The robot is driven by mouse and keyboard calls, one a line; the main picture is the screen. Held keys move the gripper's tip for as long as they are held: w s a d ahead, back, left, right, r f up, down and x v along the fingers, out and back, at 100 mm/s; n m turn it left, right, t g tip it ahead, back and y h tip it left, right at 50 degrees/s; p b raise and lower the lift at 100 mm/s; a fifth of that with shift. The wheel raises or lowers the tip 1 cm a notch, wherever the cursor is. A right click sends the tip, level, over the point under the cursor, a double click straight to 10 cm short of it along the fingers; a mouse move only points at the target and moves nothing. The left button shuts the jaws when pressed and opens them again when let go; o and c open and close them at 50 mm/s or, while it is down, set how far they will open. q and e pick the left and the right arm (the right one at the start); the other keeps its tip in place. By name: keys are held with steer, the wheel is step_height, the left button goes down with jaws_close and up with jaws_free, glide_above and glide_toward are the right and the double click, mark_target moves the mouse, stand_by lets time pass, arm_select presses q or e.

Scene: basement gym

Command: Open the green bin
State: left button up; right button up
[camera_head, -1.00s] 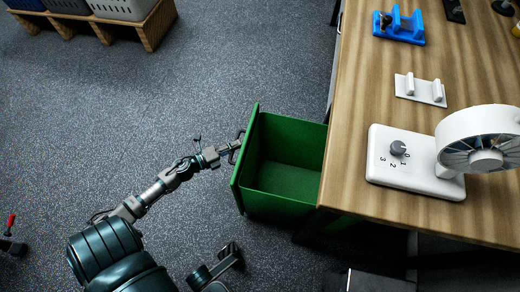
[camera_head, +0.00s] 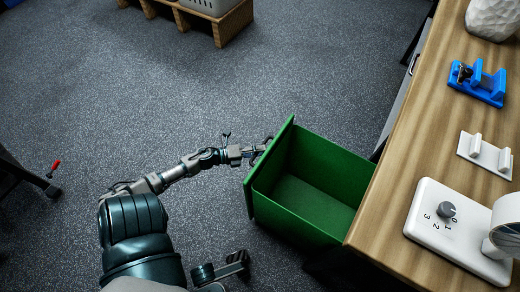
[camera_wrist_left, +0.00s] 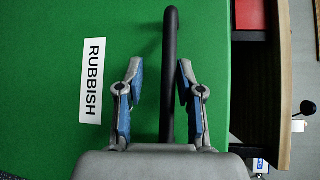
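The green bin (camera_head: 313,212) is an open-topped drawer pulled out from under the wooden table. Its inside shows empty in the head view. Its front panel (camera_wrist_left: 60,140) fills much of the left wrist view, with a white "RUBBISH" label (camera_wrist_left: 92,80). A dark bar handle (camera_wrist_left: 170,50) stands on the front. My left gripper (camera_head: 262,150) is at this handle. In the left wrist view its two fingers (camera_wrist_left: 160,75) are apart, one on each side of the bar. The right finger is close to the bar; contact is unclear.
The wooden table (camera_head: 400,190) carries a white fan base (camera_head: 455,225), a white holder (camera_head: 485,155) and a blue holder (camera_head: 478,82). A wooden rack (camera_head: 235,22) stands at the back. The grey floor left of the bin is clear.

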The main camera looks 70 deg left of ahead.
arm_select(q)
steer(key=shift+w+r, duration=0.1)
steer(key=shift+r, duration=0.1)
steer(key=v, duration=1.2)
steer(key=shift+f, duration=0.2)
